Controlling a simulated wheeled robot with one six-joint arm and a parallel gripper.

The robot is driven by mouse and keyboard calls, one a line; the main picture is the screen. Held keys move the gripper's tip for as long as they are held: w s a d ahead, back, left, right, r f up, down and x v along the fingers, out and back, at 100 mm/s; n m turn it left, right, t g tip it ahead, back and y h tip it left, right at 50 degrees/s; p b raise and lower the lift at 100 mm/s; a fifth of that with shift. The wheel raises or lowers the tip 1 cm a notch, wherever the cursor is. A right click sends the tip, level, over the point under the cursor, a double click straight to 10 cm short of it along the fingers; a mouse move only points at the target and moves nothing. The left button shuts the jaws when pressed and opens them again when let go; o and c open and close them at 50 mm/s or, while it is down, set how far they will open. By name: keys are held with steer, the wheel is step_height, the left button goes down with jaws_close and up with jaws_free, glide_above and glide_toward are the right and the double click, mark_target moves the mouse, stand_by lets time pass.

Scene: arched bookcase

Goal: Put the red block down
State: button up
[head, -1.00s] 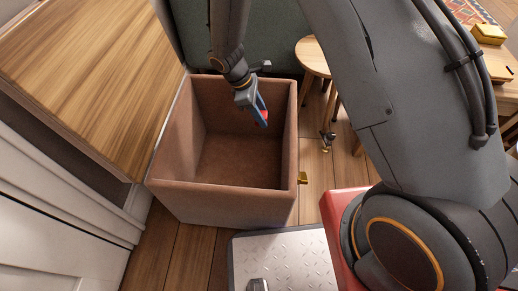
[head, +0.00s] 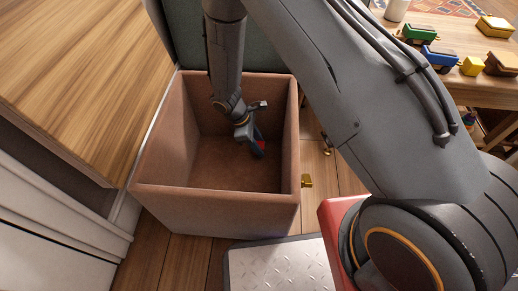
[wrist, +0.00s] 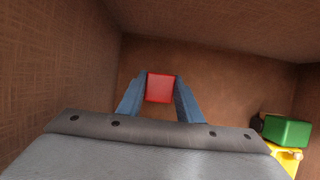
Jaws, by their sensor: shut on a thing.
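The red block (wrist: 160,88) is held between the two blue fingers of my gripper (wrist: 160,98) in the wrist view. In the head view my gripper (head: 257,148) is down inside the brown open box (head: 215,205), with a bit of the red block (head: 260,145) showing at the fingertips. The block is surrounded by the box's walls. I cannot tell whether it touches the box floor.
In the wrist view a green block (wrist: 287,131) and a yellow thing (wrist: 285,158) lie inside the box at the right. A wooden cabinet (head: 80,70) stands left of the box. A table with toy vehicles (head: 440,58) stands at the upper right.

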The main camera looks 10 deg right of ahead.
steer(key=shift+f, duration=0.95)
steer(key=shift+r, duration=0.1)
steer(key=o, duration=1)
